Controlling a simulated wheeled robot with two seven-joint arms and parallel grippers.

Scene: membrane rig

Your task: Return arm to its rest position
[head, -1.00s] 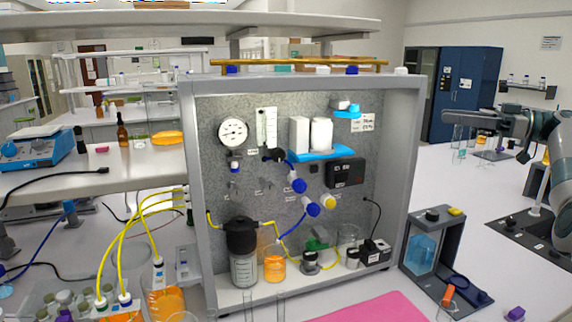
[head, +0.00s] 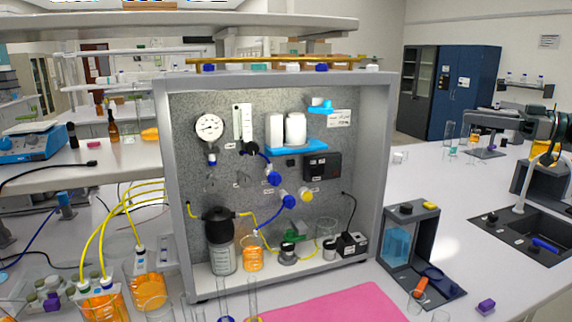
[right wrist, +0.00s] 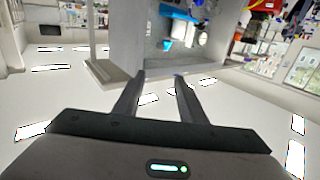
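My right gripper (right wrist: 160,77) is open in the right wrist view. Its two dark fingers stand apart with nothing between them. The picture there looks upside down, with ceiling lights beyond the fingers and the rig frame (right wrist: 115,73) apart from them. My left arm and gripper are not in view. The membrane rig (head: 383,150) stands upright on the bench, clear of the arm.
A grey stand with a blue window (head: 428,228) stands right of the rig. A pink mat (head: 335,303) lies in front. A black sink (head: 520,236) is at the right. Orange flasks (head: 150,288) with yellow tubes are at the left. A shelf (head: 180,27) hangs above the rig.

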